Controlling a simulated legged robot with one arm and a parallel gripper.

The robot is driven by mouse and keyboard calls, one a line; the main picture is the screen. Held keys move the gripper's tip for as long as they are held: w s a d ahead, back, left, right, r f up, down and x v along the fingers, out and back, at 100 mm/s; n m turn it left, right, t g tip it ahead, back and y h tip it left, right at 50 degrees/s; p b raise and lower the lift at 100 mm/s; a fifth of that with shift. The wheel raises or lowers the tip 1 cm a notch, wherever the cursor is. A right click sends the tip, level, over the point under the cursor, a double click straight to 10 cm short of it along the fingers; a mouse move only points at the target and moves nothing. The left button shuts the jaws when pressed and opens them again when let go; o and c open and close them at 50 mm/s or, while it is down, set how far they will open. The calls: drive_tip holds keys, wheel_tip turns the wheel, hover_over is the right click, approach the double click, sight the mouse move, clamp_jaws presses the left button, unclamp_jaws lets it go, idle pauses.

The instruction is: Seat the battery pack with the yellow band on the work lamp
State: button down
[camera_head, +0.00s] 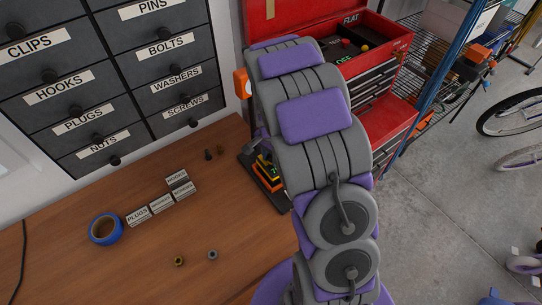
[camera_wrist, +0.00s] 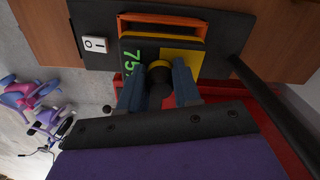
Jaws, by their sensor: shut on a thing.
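The battery pack (camera_wrist: 133,62) is a dark block with a green "75" and a yellow band on its top. A black knob with a yellow ring stands out from it. My gripper (camera_wrist: 158,88) is shut on this knob, one blue-grey finger on each side. The work lamp (camera_wrist: 97,65) has a black base with a white switch, an orange-framed bay and a dark pole. The pack lies at the orange frame; I cannot tell how deep it sits. In the head view the lamp base (camera_head: 248,162) stands at the bench's right edge, partly hidden by my arm.
The wooden bench (camera_head: 90,265) holds blue tape (camera_head: 106,229), label blocks (camera_head: 161,202) and small hardware. Labelled drawers (camera_head: 60,95) rise behind it. A red tool chest (camera_head: 385,60) stands beyond my arm. Bicycles (camera_head: 515,115) are at the right; concrete floor is open there.

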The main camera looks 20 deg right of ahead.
drive_tip(key=shift+f, duration=0.1)
drive_tip(key=shift+f, duration=1.25)
drive_tip(key=shift+f, duration=0.35)
idle(1.0)
drive_tip(key=c, duration=0.7)
unclamp_jaws()
drive_tip(key=shift+o, duration=0.4)
drive_tip(key=o, duration=0.5)
drive_tip(key=shift+c, duration=0.2)
